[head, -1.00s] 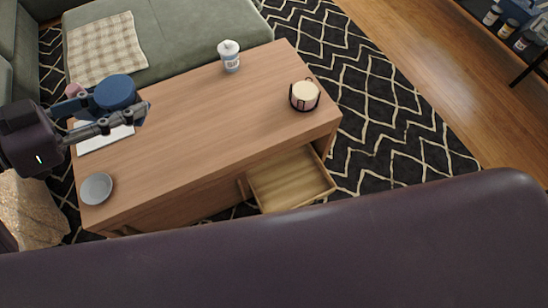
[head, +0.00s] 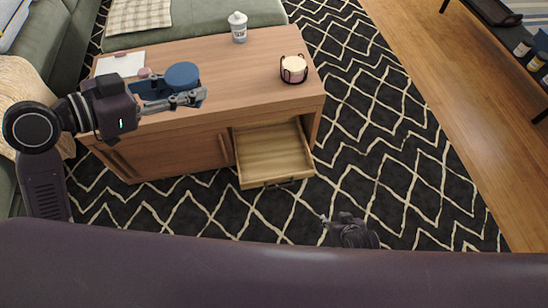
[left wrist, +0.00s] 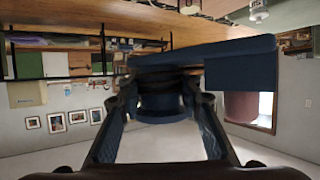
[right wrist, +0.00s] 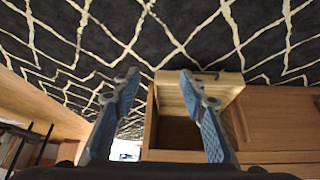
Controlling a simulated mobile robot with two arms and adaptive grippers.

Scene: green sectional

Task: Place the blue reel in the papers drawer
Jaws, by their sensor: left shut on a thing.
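The blue reel (head: 182,76) is held by my left gripper (head: 188,98) above the wooden table's left part. In the left wrist view the reel (left wrist: 205,62) sits between both fingers, its wide flange facing away. The open drawer (head: 268,152) under the table's right part looks empty, and the reel is up and to its left. My right gripper (head: 333,222) is low over the rug, to the right of the drawer. In the right wrist view its fingers (right wrist: 158,82) are apart and empty, with the drawer front (right wrist: 222,92) beyond them.
On the wooden table (head: 225,88) stand a candle in a dark holder (head: 293,70) and a white bottle (head: 239,27). A white sheet (head: 120,64) lies at the left, partly near a pink object (head: 144,72). The rug (head: 380,140) right of the table is clear.

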